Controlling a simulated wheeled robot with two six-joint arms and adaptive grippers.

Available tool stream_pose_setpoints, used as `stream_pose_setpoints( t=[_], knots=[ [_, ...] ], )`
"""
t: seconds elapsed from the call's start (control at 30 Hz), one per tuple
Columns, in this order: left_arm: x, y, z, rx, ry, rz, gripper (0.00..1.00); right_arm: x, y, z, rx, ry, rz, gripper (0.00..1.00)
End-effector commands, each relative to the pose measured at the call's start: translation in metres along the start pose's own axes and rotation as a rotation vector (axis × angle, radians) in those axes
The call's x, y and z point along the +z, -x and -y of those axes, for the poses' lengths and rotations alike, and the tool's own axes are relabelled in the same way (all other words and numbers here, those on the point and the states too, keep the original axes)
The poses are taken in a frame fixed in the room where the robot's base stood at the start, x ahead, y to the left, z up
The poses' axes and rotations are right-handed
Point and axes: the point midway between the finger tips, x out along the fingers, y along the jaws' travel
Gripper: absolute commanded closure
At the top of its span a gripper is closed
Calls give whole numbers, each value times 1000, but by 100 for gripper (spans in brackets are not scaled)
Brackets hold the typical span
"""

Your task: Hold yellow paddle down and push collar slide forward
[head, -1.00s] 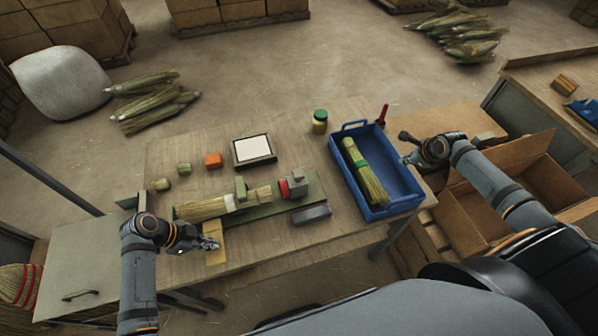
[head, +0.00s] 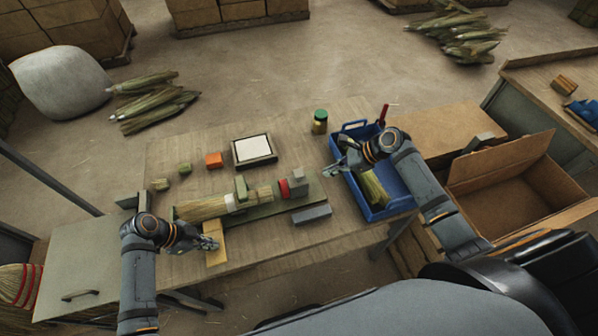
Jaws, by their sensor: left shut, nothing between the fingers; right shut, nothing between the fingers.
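The yellow paddle (head: 215,240) sticks out from the near edge of the table, in front of the winding fixture. My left gripper (head: 212,243) is shut at the paddle, over or touching it; the exact contact cannot be told. A broom bundle (head: 200,210) with a white band lies along the green fixture base (head: 262,211). The red and grey block (head: 296,186) at the right end of the base seems to be the collar slide. My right gripper (head: 343,168) is shut and empty, above the left side of the blue bin, to the right of the slide.
The blue bin (head: 396,190) holds a straw bundle (head: 375,188). A grey block (head: 311,214) lies just in front of the base. A framed white pad (head: 253,149), orange block (head: 213,159) and green-lidded jar (head: 319,122) stand behind. An open cardboard box (head: 505,205) is at right.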

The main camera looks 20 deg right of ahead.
Motion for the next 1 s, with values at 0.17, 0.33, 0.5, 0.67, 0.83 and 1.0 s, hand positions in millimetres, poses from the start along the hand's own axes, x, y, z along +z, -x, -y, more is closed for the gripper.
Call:
stream_pose_setpoints(
  t=[0.17, 0.33, 0.5, 0.67, 0.83, 1.0],
  knots=[
    [1, -1, -1, 2, 1, 2, 100, 7, -35, 0, 1, 1, 6, 100],
    [1, -1, -1, 2, 1, 1, 100, 21, -52, 0, 1, 1, 2, 100],
    [1, -1, -1, 2, 1, 2, 100, 26, -58, 0, 0, 0, -1, 100],
    [1, -1, -1, 2, 1, 2, 100, 26, -58, 0, 0, 0, -2, 100],
    [1, -1, -1, 2, 1, 2, 100, 27, -59, -1, 0, 0, -1, 100],
    [1, -1, -1, 2, 1, 1, 100, 48, -77, -14, 2, 1, 5, 100]
  ],
)
